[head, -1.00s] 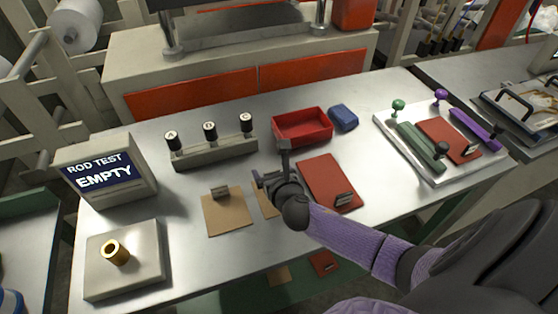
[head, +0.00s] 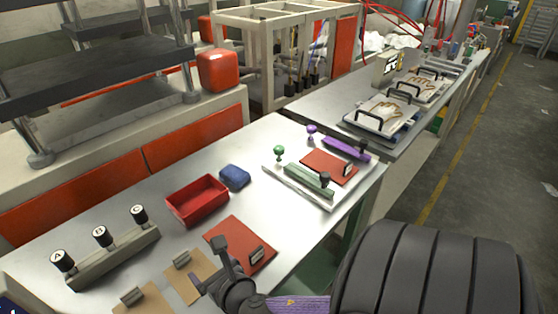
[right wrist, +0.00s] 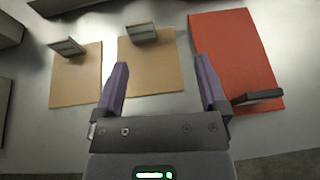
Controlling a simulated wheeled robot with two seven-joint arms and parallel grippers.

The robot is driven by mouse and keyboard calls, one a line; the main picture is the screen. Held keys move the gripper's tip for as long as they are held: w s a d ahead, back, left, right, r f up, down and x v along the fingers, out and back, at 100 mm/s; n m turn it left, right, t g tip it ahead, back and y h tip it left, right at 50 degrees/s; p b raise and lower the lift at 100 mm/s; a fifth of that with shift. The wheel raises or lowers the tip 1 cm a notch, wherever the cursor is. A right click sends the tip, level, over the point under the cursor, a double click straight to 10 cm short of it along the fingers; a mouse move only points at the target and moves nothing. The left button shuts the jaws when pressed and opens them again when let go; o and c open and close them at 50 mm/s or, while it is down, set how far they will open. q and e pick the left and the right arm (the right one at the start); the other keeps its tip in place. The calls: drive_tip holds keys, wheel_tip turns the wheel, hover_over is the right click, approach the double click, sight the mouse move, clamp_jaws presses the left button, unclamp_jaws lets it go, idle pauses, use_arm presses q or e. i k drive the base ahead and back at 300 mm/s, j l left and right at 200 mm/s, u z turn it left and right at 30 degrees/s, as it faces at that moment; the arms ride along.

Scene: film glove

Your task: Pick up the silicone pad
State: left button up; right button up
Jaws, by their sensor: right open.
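A red pad (head: 236,238), likely the silicone one, lies flat on the metal table with a dark upright clip or tag at its near right corner. It also shows at the right in the right wrist view (right wrist: 236,55). Two tan pads lie to its left, one (head: 190,283) beside it and one (head: 140,302) farther left; each bears a small upright tag. My right gripper (head: 206,264) is open and empty. In the right wrist view its purple fingers (right wrist: 164,82) stand apart over the nearer tan pad (right wrist: 152,68), left of the red pad. My left gripper is out of view.
A red tray (head: 197,205) and a blue block (head: 234,177) lie behind the pads. A stand with posts A, B and C (head: 105,258) is at left. A pale fixture (head: 283,178) with green and purple bars holds another red pad (head: 328,165). Table before the fixture is clear.

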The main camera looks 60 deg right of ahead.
sight(319, 160)
drive_tip(key=z, duration=2.25)
drive_tip(key=i+l+u, duration=0.2)
drive_tip(key=u, duration=0.25)
drive_tip(key=i+l+u, duration=0.15)
drive_tip(key=l+u, duration=0.3)
drive_tip(key=i+l+u, duration=0.1)
drive_tip(key=l+u, duration=0.75)
drive_tip(key=l, duration=0.1)
